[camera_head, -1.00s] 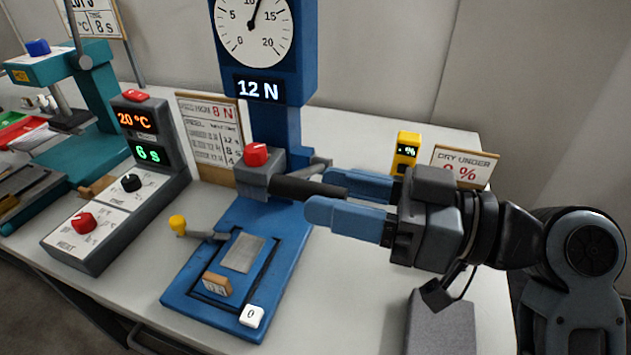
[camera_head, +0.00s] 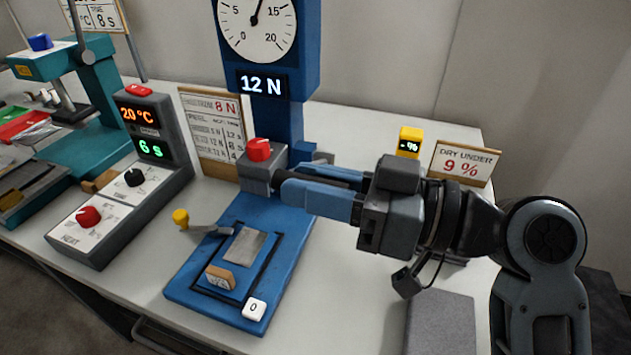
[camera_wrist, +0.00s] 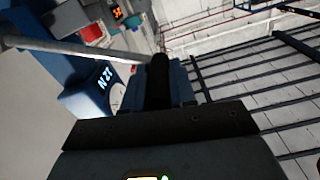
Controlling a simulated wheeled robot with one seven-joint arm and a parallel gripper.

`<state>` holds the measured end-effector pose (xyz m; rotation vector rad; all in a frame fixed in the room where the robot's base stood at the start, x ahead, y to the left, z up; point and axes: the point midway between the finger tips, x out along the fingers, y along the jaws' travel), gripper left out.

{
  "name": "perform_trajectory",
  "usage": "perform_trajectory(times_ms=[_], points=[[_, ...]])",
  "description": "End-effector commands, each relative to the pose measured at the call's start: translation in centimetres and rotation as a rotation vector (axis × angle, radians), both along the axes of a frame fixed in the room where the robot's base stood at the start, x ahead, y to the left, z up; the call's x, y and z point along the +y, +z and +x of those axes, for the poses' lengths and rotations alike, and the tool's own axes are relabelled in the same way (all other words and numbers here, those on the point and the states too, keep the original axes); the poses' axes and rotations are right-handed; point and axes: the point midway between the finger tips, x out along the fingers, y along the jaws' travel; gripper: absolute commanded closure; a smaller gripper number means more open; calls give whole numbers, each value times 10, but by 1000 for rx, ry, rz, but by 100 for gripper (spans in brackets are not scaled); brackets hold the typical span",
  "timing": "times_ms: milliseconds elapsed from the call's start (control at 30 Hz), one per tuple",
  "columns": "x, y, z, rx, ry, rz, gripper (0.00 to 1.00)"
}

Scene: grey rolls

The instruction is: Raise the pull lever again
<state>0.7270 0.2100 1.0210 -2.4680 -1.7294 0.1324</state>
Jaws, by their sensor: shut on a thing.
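The blue pull tester (camera_head: 277,120) stands upright on the bench, with a round dial and a display reading 12 N. Its pull lever has a black handle, which shows between my fingers in the wrist view (camera_wrist: 158,80), and a pale metal rod (camera_wrist: 75,47) running off to the left. My gripper (camera_head: 297,178) is beside the tester's column, shut on the black handle. In the head view the fingers hide most of the handle. A red knob (camera_head: 259,149) on a grey block is just left of the fingertips.
A grey control box (camera_head: 120,190) showing 20 °C and 6 s stands to the left. A teal press (camera_head: 88,125) is beyond it. A yellow meter (camera_head: 409,142) and a "dry under 9 %" sign (camera_head: 462,163) stand behind my arm. A grey block (camera_head: 440,322) is at the front right.

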Motion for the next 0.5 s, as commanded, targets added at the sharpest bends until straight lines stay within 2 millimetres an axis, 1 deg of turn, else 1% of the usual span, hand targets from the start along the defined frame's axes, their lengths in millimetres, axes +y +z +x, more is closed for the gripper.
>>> perform_trajectory(times_ms=[33, 100, 500], points=[[0, 0, 0, 0, 0, 0, 93], [0, 0, 0, 0, 0, 0, 100], [0, 0, 0, 2, 0, 1, 100]])
